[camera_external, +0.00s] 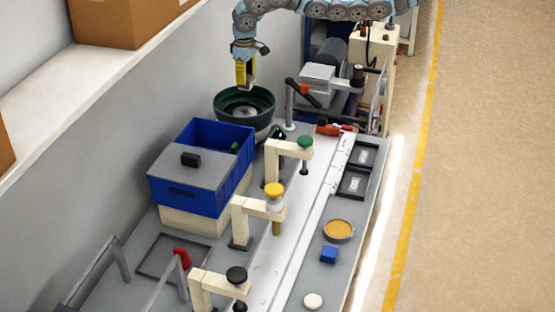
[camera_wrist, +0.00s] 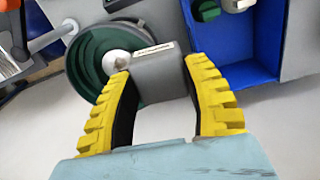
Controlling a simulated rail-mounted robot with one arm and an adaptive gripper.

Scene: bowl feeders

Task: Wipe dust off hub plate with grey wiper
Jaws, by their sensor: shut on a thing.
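My gripper (camera_external: 245,76) has yellow fingers and is above the dark green bowl (camera_external: 222,99) of a bowl feeder at the back of the bench. In the wrist view the fingers are closed on a grey block-like wiper (camera_wrist: 158,76) with a light label on its top edge. The wiper is over the right part of the bowl. The hub plate (camera_external: 245,111) seems to be the grey round part in the bowl's middle. I cannot make out dust or contact.
A blue bin (camera_external: 205,195) with a grey lid stands left of the bowl, close to it. Several cream posts with coloured knobs line the white rail (camera_external: 270,258). The wall is close behind the bowl.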

